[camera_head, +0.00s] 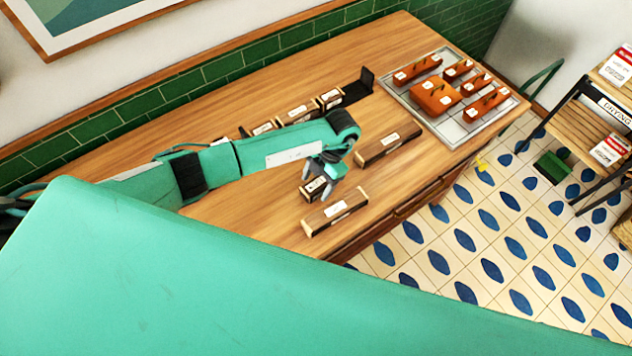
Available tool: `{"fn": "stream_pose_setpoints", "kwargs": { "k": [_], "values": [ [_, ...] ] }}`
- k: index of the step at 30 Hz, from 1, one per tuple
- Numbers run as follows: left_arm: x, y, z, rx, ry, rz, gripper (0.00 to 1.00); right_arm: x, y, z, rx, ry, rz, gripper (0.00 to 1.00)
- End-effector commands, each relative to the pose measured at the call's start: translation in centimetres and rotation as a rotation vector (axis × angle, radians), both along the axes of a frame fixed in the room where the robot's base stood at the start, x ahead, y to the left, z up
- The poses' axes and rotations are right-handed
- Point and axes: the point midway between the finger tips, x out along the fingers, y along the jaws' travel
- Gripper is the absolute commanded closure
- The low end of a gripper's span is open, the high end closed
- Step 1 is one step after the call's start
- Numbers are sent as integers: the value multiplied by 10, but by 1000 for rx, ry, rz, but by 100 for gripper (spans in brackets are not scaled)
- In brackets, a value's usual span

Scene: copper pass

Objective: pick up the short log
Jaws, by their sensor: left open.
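A short dark log (313,190) with a pale label lies on the wooden table, directly below my left gripper (323,171). The gripper is open, and its fingers point down close over the log and hide part of it. I cannot tell whether the fingers touch it. A longer log (335,213) lies just in front of it, and another long log (388,144) lies to the right. My right gripper is not in view.
Several short labelled blocks (297,113) stand in a row behind my left arm. A dark upright piece (367,79) is at the row's right end. A grey tray (408,97) with several orange blocks (436,96) sits at the table's right end. A slatted rack (580,125) stands right.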

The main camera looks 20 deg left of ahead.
Motion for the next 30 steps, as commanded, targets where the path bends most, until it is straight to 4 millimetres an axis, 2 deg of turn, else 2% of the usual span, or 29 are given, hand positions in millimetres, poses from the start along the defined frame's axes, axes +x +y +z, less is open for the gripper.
{"fn": "stream_pose_setpoints", "kwargs": {
  "k": [2, 10, 15, 18, 30],
  "values": [
    [-3, 1, -5, 0, 1, 1, 33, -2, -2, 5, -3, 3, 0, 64],
    [-3, 2, -9, -1, -1, 0, 33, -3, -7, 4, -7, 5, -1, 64],
    [-3, 2, -9, -1, -1, 0, 66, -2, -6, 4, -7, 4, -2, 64],
    [-3, 2, -9, -1, -1, 0, 83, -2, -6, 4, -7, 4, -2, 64],
    [-2, 2, -4, 0, -2, 0, 83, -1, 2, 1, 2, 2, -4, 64]
  ]
}}
